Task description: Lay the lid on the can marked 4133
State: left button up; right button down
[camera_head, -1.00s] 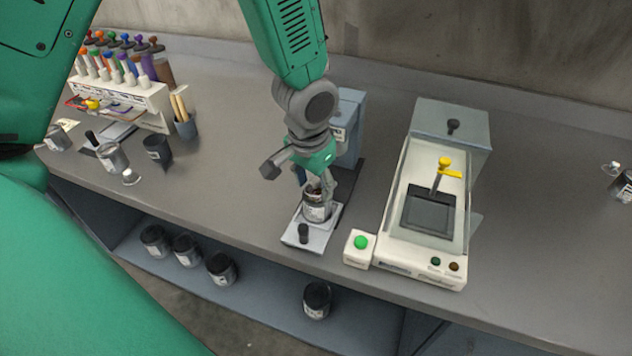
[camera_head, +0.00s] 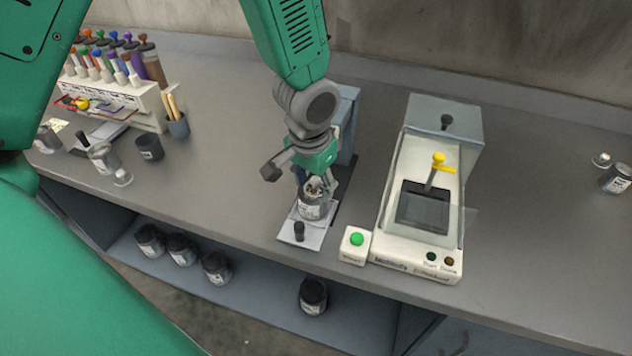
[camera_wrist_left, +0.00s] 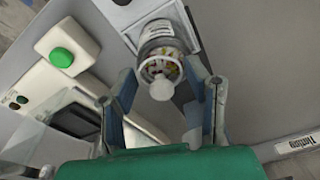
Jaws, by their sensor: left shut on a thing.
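My left gripper (camera_head: 314,184) points down at the mouth of a can (camera_head: 312,208) on a small pale plate (camera_head: 302,238). In the left wrist view the can (camera_wrist_left: 156,32) has a pale label and coloured bits inside its mouth. A clear lid with a round white knob (camera_wrist_left: 161,90) shows over that mouth. The left fingers (camera_wrist_left: 162,72) are on either side of it, shut on the lid. I cannot tell whether the lid touches the can's rim. The label's number is too small to read. My right gripper is not in view.
A cream machine (camera_head: 416,260) with a yellow handle and a green-button box (camera_head: 355,246) stand right of the plate. A blue-grey unit (camera_head: 347,110) stands behind. Other cans stand at left (camera_head: 103,158) and far right (camera_head: 617,179). Several dark-topped cans sit on the lower shelf (camera_head: 262,290).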

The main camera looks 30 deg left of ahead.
pick_arm(q)
jog(key=shift+d, duration=0.2)
jog(key=shift+d, duration=0.1)
jog(key=shift+a+f, duration=0.2)
jog(key=shift+a, duration=0.3)
jog(key=shift+d+p, duration=0.15)
jog(key=shift+p, duration=0.2)
dwell(0.3)
jog(key=shift+f, duration=0.1)
jog(key=o, duration=0.8)
